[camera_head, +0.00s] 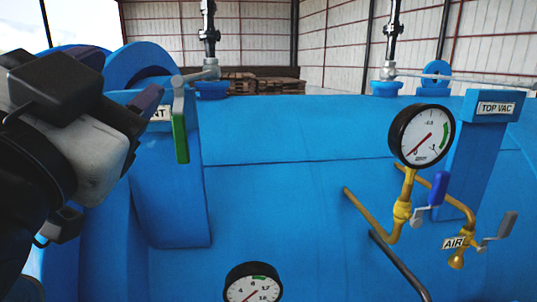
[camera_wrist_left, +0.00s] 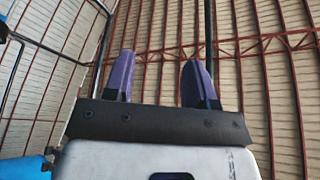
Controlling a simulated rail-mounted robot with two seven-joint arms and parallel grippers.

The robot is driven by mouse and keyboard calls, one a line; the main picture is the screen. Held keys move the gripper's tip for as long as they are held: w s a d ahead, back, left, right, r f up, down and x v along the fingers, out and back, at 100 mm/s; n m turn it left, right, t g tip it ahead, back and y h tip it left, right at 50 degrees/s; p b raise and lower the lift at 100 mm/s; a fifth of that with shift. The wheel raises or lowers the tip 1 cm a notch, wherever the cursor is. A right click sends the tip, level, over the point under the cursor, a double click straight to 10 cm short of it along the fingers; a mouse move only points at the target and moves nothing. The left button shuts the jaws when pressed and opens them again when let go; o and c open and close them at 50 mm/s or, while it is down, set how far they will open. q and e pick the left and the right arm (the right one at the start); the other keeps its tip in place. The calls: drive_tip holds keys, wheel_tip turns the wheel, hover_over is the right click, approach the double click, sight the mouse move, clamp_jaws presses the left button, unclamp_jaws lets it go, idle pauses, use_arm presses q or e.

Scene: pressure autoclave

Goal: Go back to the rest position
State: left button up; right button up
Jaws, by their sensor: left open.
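My left gripper (camera_head: 128,80) is at the upper left of the head view, raised in front of the blue autoclave (camera_head: 290,190). Its purple fingers stand apart with nothing between them. In the left wrist view the open fingers (camera_wrist_left: 160,75) point up toward the roof and wall panels. In the head view the gripper is left of a green-handled valve (camera_head: 181,138) and partly covers a label there. Whether it touches anything is hard to tell, but I see a gap to the green handle. My right gripper is not in view.
A large pressure gauge (camera_head: 422,136) and yellow pipes with a blue-handled valve (camera_head: 438,188) and a grey-handled valve (camera_head: 507,225) stick out at the right. A second gauge (camera_head: 253,284) is at the bottom. Wooden pallets (camera_head: 262,83) lie behind the autoclave.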

use_arm(q)
drive_tip(key=w+a+f+n+g+y+p, duration=0.1)
drive_tip(key=a+f+n+g+p, duration=0.2)
drive_tip(key=f, duration=1.6)
drive_tip(key=w+a+f+n+g+y+p, duration=0.15)
drive_tip(key=a+f+g, duration=0.35)
drive_tip(key=f, duration=1.5)
drive_tip(key=s+f+n+g, duration=0.1)
drive_tip(key=s+f+g, duration=0.1)
drive_tip(key=s+f, duration=0.45)
drive_tip(key=s+f+n+g, duration=0.1)
drive_tip(key=s+f+g, duration=0.2)
drive_tip(key=f, duration=0.7)
drive_tip(key=s+f+g+p, duration=0.1)
drive_tip(key=s+f+g, duration=0.1)
drive_tip(key=s+f, duration=0.3)
drive_tip(key=s+f+g, duration=0.3)
drive_tip(key=s+f, duration=0.2)
drive_tip(key=s, duration=0.5)
drive_tip(key=shift+s+a+f+p, duration=0.2)
drive_tip(key=shift+s+f+p, duration=0.1)
drive_tip(key=shift+p, duration=0.1)
